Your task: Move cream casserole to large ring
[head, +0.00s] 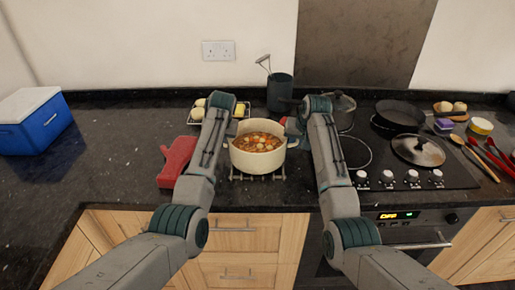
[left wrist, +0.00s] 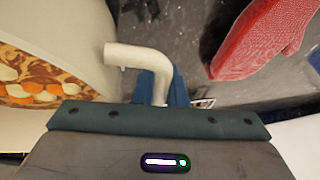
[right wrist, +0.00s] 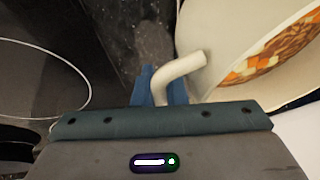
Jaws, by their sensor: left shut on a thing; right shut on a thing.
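The cream casserole (head: 258,161), full of stew with white and orange pieces, is upright over a dark metal trivet near the counter's front edge. I cannot tell whether it touches the trivet. My left gripper (left wrist: 155,88) is shut on its left handle (left wrist: 137,54). My right gripper (right wrist: 160,88) is shut on its right handle (right wrist: 182,70). Both grippers are mostly hidden by my arms in the head view. The large ring (head: 368,152) is a pale circle on the black hob, partly behind my right arm; it also shows in the right wrist view (right wrist: 88,82).
A red oven mitt (head: 177,160) lies left of the casserole. A dark utensil pot (head: 280,92) stands behind. On the hob are a saucepan (head: 343,112), a dark frying pan (head: 400,113) and a glass lid (head: 418,150). A blue cooler (head: 35,125) stands far left.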

